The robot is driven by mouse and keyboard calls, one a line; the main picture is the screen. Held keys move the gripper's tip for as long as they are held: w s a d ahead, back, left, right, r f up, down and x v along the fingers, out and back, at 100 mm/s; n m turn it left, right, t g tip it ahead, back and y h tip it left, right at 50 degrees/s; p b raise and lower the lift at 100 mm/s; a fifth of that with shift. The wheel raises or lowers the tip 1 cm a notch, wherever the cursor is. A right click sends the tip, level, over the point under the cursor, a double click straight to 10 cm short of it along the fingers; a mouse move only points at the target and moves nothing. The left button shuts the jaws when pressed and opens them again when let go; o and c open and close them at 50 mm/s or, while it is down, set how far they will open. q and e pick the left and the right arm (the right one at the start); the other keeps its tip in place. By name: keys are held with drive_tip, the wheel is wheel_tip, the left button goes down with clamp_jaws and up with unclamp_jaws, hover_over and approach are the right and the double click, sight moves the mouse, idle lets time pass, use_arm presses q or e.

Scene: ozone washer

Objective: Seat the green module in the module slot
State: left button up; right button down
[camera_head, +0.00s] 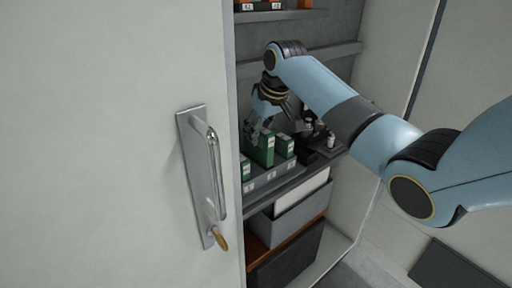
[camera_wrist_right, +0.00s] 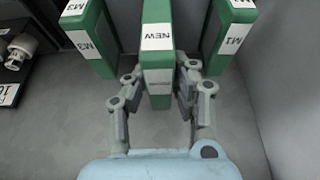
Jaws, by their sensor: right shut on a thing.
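The green module with a "NEW" label (camera_wrist_right: 156,60) stands upright between the fingers of my right gripper (camera_wrist_right: 160,88), which is shut on it. In the head view this green module (camera_head: 262,150) sits in line between two other green modules and its top is higher than theirs. My right gripper (camera_head: 261,122) is above it, coming down from the arm. The module slot under it is hidden by the module and the grey rack front, so I cannot tell how deep it sits. My left gripper is not in view.
Green modules M1 (camera_wrist_right: 229,30) and M3 (camera_wrist_right: 92,38) flank the held one closely. The grey rack (camera_head: 270,178) is on a cabinet shelf. Dark equipment with light knobs (camera_head: 318,140) stands to the right. A door with a metal handle (camera_head: 212,165) covers the left.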

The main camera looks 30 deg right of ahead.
sight(258, 146)
drive_tip(key=shift+s+x, duration=0.2)
drive_tip(key=shift+x, duration=0.8)
wheel_tip(258, 146, down, 3)
drive_tip(key=shift+r, duration=0.15)
drive_tip(key=c, duration=1.5)
unclamp_jaws()
drive_tip(key=o, duration=0.4)
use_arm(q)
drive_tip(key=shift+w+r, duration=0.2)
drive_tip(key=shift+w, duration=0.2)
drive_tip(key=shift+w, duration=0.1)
